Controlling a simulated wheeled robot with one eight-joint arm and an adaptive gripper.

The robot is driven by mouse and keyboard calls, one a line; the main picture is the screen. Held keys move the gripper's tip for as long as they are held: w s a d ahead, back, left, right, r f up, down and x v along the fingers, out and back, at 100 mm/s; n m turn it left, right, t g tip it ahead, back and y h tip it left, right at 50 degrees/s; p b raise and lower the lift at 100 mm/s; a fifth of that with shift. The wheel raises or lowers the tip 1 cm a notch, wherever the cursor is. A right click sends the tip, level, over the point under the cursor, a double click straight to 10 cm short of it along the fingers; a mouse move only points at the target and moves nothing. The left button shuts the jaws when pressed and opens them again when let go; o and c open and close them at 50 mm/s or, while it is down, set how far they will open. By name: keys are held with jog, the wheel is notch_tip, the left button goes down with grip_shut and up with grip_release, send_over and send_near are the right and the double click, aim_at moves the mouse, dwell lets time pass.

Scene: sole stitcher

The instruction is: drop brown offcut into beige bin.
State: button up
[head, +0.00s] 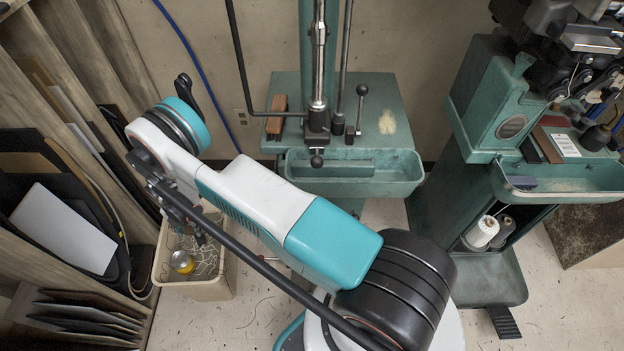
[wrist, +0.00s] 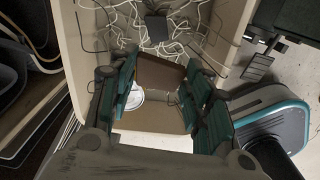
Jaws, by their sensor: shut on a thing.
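My gripper (wrist: 160,78) has its green fingers closed on a flat brown offcut (wrist: 161,72), held between them in the wrist view. The beige bin (head: 224,284) stands on the floor left of centre in the head view. It also fills the upper middle of the wrist view (wrist: 238,32). My gripper points down over the bin's opening, with the offcut above the bin's contents. In the head view my gripper (head: 195,225) is small and dark, partly behind my arm, and the offcut cannot be made out there.
A wooden rack (head: 75,262) with sheets stands close on the left. Green machines (head: 360,165) stand behind and to the right.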

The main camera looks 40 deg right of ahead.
jog(key=o, duration=1.2)
jog(key=shift+c, duration=0.2)
notch_tip(320, 180, up, 12)
